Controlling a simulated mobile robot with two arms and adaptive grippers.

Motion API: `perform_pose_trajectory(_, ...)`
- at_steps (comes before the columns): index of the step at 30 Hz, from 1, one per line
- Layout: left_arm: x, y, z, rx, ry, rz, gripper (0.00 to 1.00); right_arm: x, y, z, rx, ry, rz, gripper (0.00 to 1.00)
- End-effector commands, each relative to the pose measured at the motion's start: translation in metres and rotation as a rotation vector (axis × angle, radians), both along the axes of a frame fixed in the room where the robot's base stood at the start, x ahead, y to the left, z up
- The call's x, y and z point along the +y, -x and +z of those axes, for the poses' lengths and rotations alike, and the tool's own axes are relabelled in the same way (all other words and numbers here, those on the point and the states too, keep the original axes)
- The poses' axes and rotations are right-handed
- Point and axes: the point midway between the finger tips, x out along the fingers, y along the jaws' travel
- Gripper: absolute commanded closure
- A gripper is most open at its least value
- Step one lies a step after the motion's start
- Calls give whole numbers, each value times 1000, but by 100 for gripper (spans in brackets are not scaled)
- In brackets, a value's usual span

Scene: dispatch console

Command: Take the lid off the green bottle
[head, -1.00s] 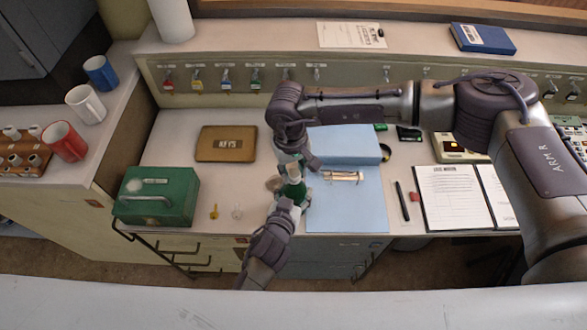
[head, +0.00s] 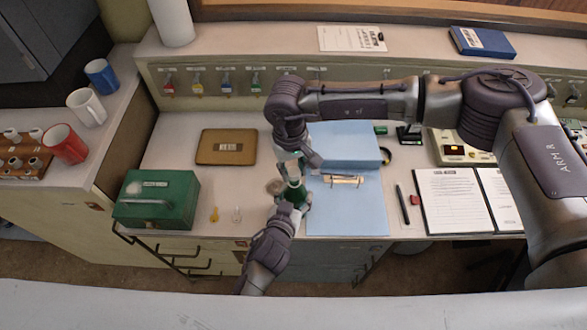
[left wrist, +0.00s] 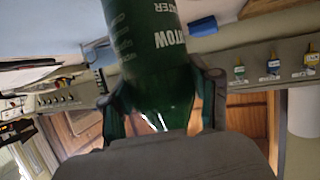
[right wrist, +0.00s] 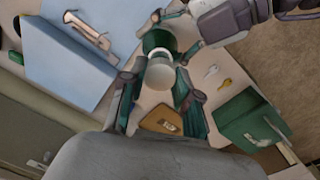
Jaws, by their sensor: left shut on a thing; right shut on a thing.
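The green bottle (head: 293,191) is held upright above the desk's front edge, left of the blue folder. My left gripper (head: 291,205) is shut on its body; in the left wrist view the bottle (left wrist: 150,45) fills the space between the fingers. My right gripper (head: 296,162) is above it, fingers pointing down. In the right wrist view the pale lid (right wrist: 160,73) is between my right fingers, with the green bottle (right wrist: 158,40) right behind it. The right gripper is shut on the lid. I cannot tell whether the lid is clear of the neck.
A green cash box (head: 157,199) and two small keys (head: 214,215) lie to the left. A brown keys case (head: 227,147) is behind them. The blue folder (head: 346,205) and an open logbook (head: 452,200) lie to the right. Mugs (head: 87,106) stand on the left counter.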

Motion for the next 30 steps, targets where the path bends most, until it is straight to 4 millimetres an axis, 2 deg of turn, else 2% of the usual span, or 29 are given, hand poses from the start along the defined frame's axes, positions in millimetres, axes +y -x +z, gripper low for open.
perform_pose_trajectory(10, 0, 0, -1, 1, 0, 0, 100, 0, 0, 3, -1, 0, 0, 100)
perform_pose_trajectory(19, 0, 0, -1, 1, 0, 0, 100, 1, -1, 37, -2, 0, 1, 100)
perform_pose_trajectory(26, 0, 0, -1, 1, 0, 0, 100, 1, 0, 40, 1, 1, 0, 100)
perform_pose_trajectory(27, 0, 0, -1, 1, 0, 0, 36, 1, 0, 40, 1, 1, 0, 100)
perform_pose_trajectory(30, 0, 0, -1, 1, 0, 0, 19, 1, 0, 40, 0, 1, 0, 100)
